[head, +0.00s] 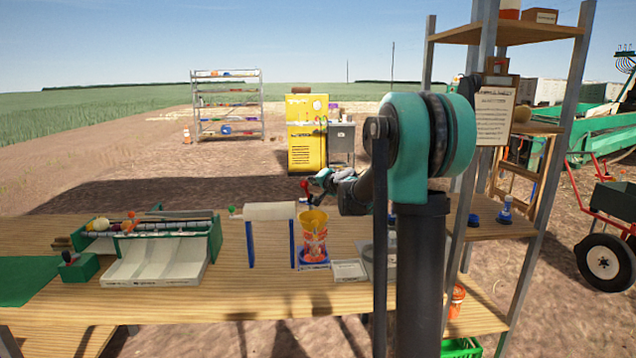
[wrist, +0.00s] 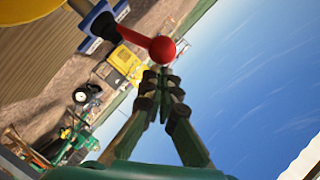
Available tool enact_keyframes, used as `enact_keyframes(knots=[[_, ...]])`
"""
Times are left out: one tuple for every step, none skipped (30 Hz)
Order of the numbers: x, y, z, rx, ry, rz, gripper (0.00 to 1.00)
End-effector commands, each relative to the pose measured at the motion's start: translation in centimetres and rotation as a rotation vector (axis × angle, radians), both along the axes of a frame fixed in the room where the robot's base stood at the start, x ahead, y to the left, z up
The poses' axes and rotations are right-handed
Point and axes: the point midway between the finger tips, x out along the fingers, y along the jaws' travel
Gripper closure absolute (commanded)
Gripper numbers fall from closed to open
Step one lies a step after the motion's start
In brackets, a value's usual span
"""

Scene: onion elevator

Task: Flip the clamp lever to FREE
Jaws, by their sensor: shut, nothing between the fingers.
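The clamp lever (wrist: 133,37) shows in the wrist view as a red arm ending in a round red knob (wrist: 162,50). It joins a dark and blue mount (wrist: 100,22) at the upper left. In the head view the red knob (head: 304,183) stands above the orange-yellow funnel-like container (head: 314,222) on the bench. My gripper (wrist: 164,75) is shut and empty, its fingertips just below the knob in the picture. I cannot tell whether they touch it. My gripper (head: 324,177) is small in the head view, just right of the knob. No FREE marking is legible.
A wooden bench (head: 200,312) holds a green-sided conveyor (head: 160,260) at left and a white roll (head: 270,211) on blue legs. My arm hides part of the bench at right. A tall shelf rack (head: 567,110) stands right of it. A yellow cabinet (head: 307,135) stands beyond.

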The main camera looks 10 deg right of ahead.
Motion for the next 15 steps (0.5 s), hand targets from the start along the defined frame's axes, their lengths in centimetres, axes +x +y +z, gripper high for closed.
enact_keyframes(knots=[[0.01, 0.23, -0.01, 0.002, 0.0, 0.0, 1.0], [0.02, 0.34, 0.0, 0.003, 0.0, 0.0, 1.0], [0.03, 0.47, 0.0, 0.003, 0.0, 0.0, 1.0], [0.03, 0.56, 0.0, 0.004, 0.001, 0.0, 1.0], [0.03, 0.65, 0.0, 0.004, 0.001, 0.0, 1.0], [0.02, 0.75, -0.01, 0.004, 0.001, 0.0, 1.0], [0.03, 0.8, -0.01, 0.004, 0.001, 0.0, 1.0], [0.03, 0.85, -0.01, 0.004, 0.001, 0.0, 1.0], [0.03, 0.9, -0.01, 0.004, 0.0, 0.0, 1.0], [0.03, 0.93, -0.01, 0.004, 0.0, 0.0, 1.0], [0.04, 0.95, -0.02, 0.004, 0.0, 0.0, 1.0], [0.03, 0.99, -0.02, 0.004, 0.0, 0.0, 1.0], [0.04, 1.0, -0.02, 0.004, 0.0, 0.0, 1.0], [0.03, 1.01, -0.02, 0.005, 0.001, 0.001, 1.0], [0.03, 1.01, -0.02, 0.005, 0.001, 0.001, 1.0]])
